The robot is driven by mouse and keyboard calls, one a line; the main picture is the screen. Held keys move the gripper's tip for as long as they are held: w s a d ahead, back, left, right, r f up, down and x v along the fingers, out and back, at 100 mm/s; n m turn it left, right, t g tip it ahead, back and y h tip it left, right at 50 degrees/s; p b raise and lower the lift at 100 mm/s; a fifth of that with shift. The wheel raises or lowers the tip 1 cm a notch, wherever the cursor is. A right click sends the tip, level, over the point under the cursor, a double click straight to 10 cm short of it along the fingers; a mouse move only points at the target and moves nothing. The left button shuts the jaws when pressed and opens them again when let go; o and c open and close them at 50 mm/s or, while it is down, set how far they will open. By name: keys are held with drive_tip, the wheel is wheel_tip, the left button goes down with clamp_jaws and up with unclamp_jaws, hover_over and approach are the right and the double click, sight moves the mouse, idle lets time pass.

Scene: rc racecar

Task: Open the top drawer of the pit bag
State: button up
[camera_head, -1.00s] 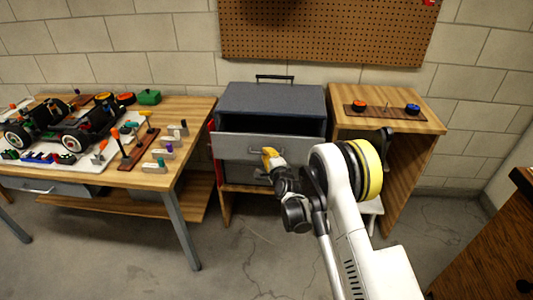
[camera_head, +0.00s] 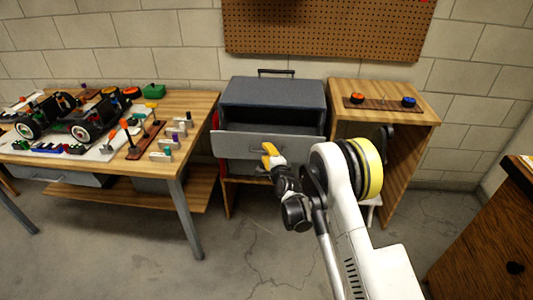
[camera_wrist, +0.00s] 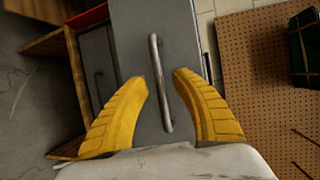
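The pit bag (camera_head: 270,92) is a dark grey box with a top handle, standing between the workbench and a wooden cabinet. Its top drawer (camera_head: 235,145) is out, with a dark gap between its light grey front and the box. In the wrist view, the drawer's metal bar handle (camera_wrist: 158,80) lies between the yellow fingers of my gripper (camera_wrist: 160,77). The fingers are apart, with visible space on both sides of the bar. In the head view my gripper (camera_head: 269,155) is at the drawer front, partly covering the handle area.
The workbench (camera_head: 203,103) at left holds car chassis and tools. A dark wooden cabinet (camera_head: 480,240) stands at the near right. Cracked concrete floor (camera_head: 235,260) is open in front.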

drive_tip(key=shift+s, duration=0.1)
drive_tip(key=v, duration=0.7)
drive_tip(key=shift+s+r, duration=0.1)
drive_tip(key=shift+s, duration=0.05)
drive_tip(key=s+d+r+n+g+h, duration=0.1)
drive_tip(key=d+r+n, duration=0.1)
drive_tip(key=r, duration=0.4)
drive_tip(key=s+d+r+n+g, duration=0.1)
drive_tip(key=s+d+r+n, duration=0.15)
drive_tip(key=r, duration=0.35)
drive_tip(key=s+d+r+n+g+h, duration=0.15)
drive_tip(key=s+d+r+n, duration=0.25)
drive_tip(key=s+d+r, duration=0.45)
drive_tip(key=s+d+n+g+h, duration=0.1)
drive_tip(key=s+d+n+g, duration=0.1)
drive_tip(key=s, duration=1.2)
drive_tip(key=s+d+f+n+g+h, duration=0.1)
drive_tip(key=s+d+n, duration=0.3)
drive_tip(key=s, duration=1.1)
drive_tip(key=d+g+h, duration=0.1)
drive_tip(key=d, duration=0.2)
drive_tip(key=shift+s+d+f, duration=0.15)
drive_tip(key=shift+s+f, duration=0.05)
